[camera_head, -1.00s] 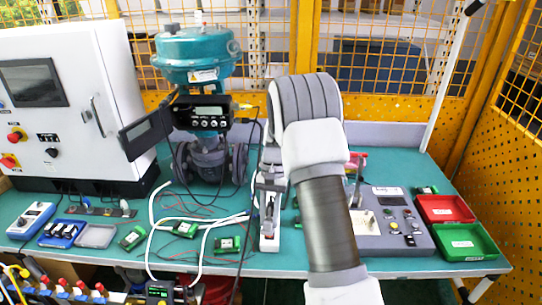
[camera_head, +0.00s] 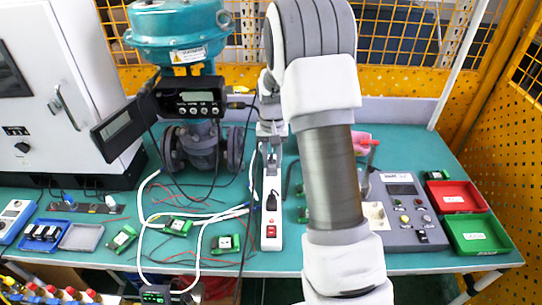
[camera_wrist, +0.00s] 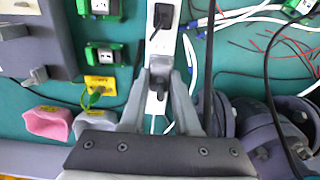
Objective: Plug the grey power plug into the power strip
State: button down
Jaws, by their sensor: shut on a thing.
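The white power strip (camera_head: 270,218) lies lengthwise on the green bench, its red switch at the near end. A black plug (camera_head: 271,201) sits in the strip, and it also shows at the top of the wrist view (camera_wrist: 161,15). My gripper (camera_head: 270,128) is over the far part of the strip. In the wrist view its fingers (camera_wrist: 160,72) close on a small grey piece, which looks like the grey power plug (camera_wrist: 160,63). A dark plug-like shape (camera_wrist: 157,87) shows between the fingers. Whether the grey plug touches the strip cannot be told.
The valve with its teal actuator (camera_head: 180,35) stands left of the strip, with loose black and white cables around it. A grey control box (camera_head: 405,225) and red (camera_head: 455,197) and green (camera_head: 478,236) trays lie to the right. A pink object (camera_wrist: 48,122) is near my gripper.

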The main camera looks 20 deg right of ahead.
jog(key=shift+f+b, duration=2.55)
jog(key=shift+f, duration=1.3)
jog(key=shift+s+f+b, duration=0.1)
jog(key=shift+f+b, duration=0.2)
jog(key=shift+f, duration=0.3)
jog(key=shift+c, duration=1.2)
grip_release()
jog(key=shift+r, duration=0.2)
jog(key=shift+r+p, duration=2.35)
jog(key=shift+r, duration=1)
